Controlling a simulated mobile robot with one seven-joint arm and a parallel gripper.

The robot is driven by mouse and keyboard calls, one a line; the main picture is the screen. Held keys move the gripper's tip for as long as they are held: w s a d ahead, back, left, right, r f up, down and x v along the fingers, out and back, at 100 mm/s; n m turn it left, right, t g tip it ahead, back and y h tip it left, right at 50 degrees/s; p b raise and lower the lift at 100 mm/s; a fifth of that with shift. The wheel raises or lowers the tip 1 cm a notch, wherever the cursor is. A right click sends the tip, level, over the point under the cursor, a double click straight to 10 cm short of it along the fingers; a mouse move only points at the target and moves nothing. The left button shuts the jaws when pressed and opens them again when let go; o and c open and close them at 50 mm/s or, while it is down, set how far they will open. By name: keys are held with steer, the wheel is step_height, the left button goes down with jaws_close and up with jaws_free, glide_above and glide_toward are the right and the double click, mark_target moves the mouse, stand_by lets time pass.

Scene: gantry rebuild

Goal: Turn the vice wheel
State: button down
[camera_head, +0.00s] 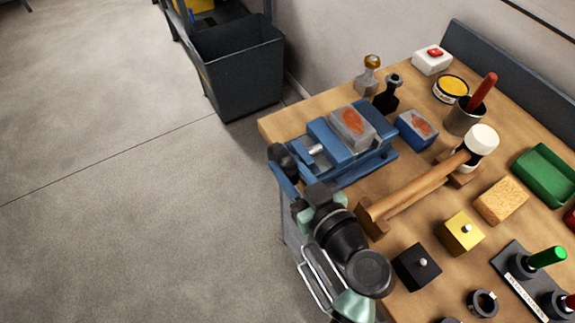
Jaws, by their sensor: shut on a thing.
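The blue vice (376,162) is fixed at the near left corner of the wooden workbench. A grey block with an orange-brown patch (352,127) sits at its jaws. A silver screw (316,149) shows in the vice body. The vice wheel (284,180) is seen nearly edge-on at the bench's left edge, blue with a dark knob (283,157) at its upper end. My gripper (303,203) is at the wheel's lower end and shut on its rim or handle; my wrist hides the exact contact.
A wooden mallet (420,187) lies on wooden rests just right of my gripper. A yellow block (460,233) and black block (416,266) stand nearer. A blue-grey block (416,129) is behind. The floor left of the bench is clear up to a dark bin (238,70).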

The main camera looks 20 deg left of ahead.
steer(key=c, duration=0.9)
jaws_free()
steer(key=b+v, duration=0.2)
steer(key=v, duration=1.1)
steer(key=w+d+r+m+t+h+p, duration=0.1)
steer(key=w+r+m+t+h+p, duration=0.15)
steer(key=w+r, duration=0.65)
steer(key=w+d+r+m+t+h+p, duration=0.15)
steer(key=w+r+t+h, duration=0.25)
steer(key=r, duration=0.9)
steer(key=s+r+m+t+h+p, duration=0.1)
steer(key=s+r+m+t+h, duration=0.1)
steer(key=r, duration=0.8)
steer(key=s+r+m+t+h+p, duration=0.1)
steer(key=s+r+t, duration=0.3)
steer(key=r, duration=0.6)
steer(key=s+r+m+t+h, duration=0.3)
steer(key=r+t, duration=0.2)
steer(key=r, duration=0.6)
steer(key=shift+s+r+p, duration=0.1)
steer(key=shift+p, duration=0.3)
